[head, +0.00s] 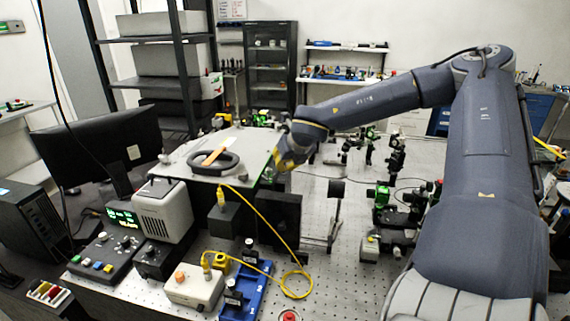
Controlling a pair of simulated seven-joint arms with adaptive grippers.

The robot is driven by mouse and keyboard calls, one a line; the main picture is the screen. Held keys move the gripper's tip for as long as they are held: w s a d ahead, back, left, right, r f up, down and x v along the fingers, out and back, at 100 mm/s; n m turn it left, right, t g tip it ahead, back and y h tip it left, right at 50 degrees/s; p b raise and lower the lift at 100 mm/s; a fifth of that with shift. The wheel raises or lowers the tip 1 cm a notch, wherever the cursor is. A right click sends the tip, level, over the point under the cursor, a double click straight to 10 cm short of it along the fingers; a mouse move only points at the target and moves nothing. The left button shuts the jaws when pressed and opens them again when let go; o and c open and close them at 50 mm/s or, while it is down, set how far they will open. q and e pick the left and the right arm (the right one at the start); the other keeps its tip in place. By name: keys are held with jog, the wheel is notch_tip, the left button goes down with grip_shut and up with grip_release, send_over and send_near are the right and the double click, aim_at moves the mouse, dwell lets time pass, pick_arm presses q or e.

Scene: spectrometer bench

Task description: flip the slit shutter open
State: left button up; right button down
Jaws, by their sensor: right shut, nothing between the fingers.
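A wide box with a grey top plate (180,161), possibly the spectrometer, stands at the centre left. A black oval ring (217,168) with an orange-tan bar (214,156) across it lies on the plate. My right gripper (280,166) is shut and empty at the right edge of this box, tilted downward. I cannot make out the slit shutter; it may be small or hidden behind the gripper. I cannot tell whether the gripper touches the box. My left gripper is out of view.
A yellow cable (262,215) loops down in front of the box. A black panel (278,220) stands below the gripper. Green and black optics mounts (383,195) stand on the perforated bench (330,262). A grey instrument (162,210) and monitor (100,148) are at the left.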

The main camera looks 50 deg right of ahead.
jog(key=shift+s+a+f+t+h, duration=0.3)
jog(key=shift+s+t+h, duration=0.1)
jog(key=shift+h, duration=0.4)
jog(key=shift+r, duration=0.1)
jog(key=c, duration=1.5)
grip_release()
jog(key=shift+w+r+n, duration=0.1)
jog(key=shift+n, duration=0.2)
jog(key=shift+r, duration=0.15)
jog(key=shift+s+f+v, duration=0.1)
jog(key=shift+v, duration=2.8)
jog(key=shift+s+f+v, duration=0.1)
jog(key=shift+v, duration=2.85)
